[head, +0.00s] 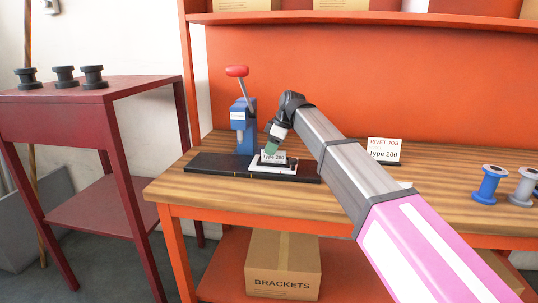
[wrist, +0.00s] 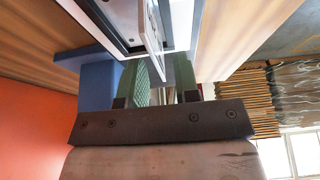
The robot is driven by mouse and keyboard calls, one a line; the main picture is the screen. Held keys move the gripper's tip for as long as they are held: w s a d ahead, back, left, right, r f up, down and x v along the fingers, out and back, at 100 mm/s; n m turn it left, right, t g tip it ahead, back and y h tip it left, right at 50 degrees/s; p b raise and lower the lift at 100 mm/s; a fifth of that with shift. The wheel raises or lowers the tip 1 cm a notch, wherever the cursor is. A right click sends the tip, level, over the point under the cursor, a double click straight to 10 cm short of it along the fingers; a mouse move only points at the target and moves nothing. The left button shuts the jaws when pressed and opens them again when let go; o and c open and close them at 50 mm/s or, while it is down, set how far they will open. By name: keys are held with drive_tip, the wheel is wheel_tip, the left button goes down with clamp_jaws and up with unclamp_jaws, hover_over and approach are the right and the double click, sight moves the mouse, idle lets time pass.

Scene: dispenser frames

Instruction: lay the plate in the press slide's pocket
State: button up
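The blue press (head: 243,122), with a red-knobbed lever, stands on a black base on the bench. Its slide (head: 290,163) is drawn out to the right in front and bears a white "Type 200" label. My gripper (head: 270,149) points down at the slide from above. In the wrist view its two green fingers (wrist: 168,75) flank a thin pale plate (wrist: 150,28), seen nearly edge-on, and it looks held between the tips. Beyond it lies the slide's white-rimmed pocket (wrist: 112,25) with small screws. Whether the plate touches the pocket floor is hidden.
A "Rivet job Type 200" card (head: 384,150) stands on the bench to the right. A blue spool (head: 488,185) and a grey spool (head: 524,187) stand further right. A red side table (head: 95,93) with several dark spools is at left. A brackets box (head: 283,266) sits below.

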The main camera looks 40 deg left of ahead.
drive_tip(key=v, duration=0.9)
drive_tip(key=shift+r, duration=0.1)
